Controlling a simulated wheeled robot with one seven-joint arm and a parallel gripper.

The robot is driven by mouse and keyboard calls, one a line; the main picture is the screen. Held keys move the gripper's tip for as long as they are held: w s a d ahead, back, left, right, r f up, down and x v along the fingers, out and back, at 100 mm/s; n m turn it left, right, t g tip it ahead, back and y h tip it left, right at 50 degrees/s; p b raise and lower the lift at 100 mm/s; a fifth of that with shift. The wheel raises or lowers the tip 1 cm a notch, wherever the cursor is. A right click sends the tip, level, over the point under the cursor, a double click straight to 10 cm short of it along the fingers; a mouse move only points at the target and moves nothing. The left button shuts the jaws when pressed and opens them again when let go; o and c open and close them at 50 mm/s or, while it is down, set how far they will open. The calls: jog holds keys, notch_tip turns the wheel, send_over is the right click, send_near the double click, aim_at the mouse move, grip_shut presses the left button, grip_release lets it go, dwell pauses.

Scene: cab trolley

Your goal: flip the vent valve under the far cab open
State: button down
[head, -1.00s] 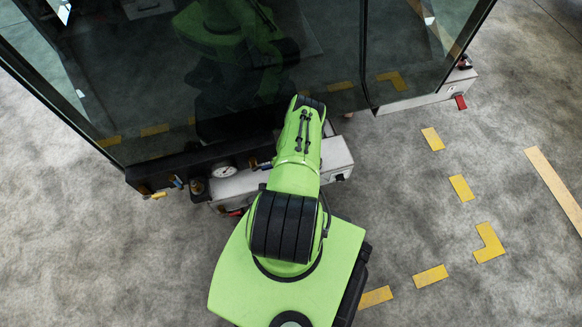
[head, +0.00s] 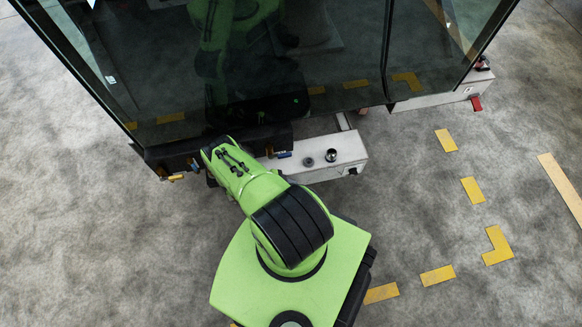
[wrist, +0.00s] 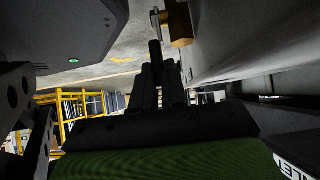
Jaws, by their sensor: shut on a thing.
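The glass cab (head: 330,60) fills the top of the head view. Under its near edge are a dark block (head: 160,155) with brass fittings, a yellow handle (head: 176,178) and a blue handle (head: 283,155). I cannot tell which is the vent valve. My gripper is hidden behind my arm in the head view. In the wrist view my gripper (wrist: 160,78) is shut on a dark rod-like piece (wrist: 155,50). A brass-coloured fitting (wrist: 179,25) is just beyond it, to the upper right. Whether the rod belongs to that fitting is unclear.
A pale metal box (head: 345,150) with round fittings juts out right of my arm. Another pale box (head: 440,97) with a red handle (head: 476,103) is at the far right. Yellow floor marks (head: 472,190) lie on open floor. A yellow frame (wrist: 75,110) shows in the wrist view.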

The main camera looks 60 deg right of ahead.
jog(key=shift+w+g, duration=0.15)
jog(key=shift+g, duration=0.15)
dwell(0.4)
jog(key=c, duration=1.2)
grip_release()
jog(key=shift+o, duration=0.2)
jog(key=shift+a, duration=0.1)
jog(key=p+v, duration=0.1)
jog(key=v, duration=0.6)
jog(key=shift+a+p, duration=0.2)
jog(key=shift+p, duration=0.15)
jog(key=shift+w, duration=0.1)
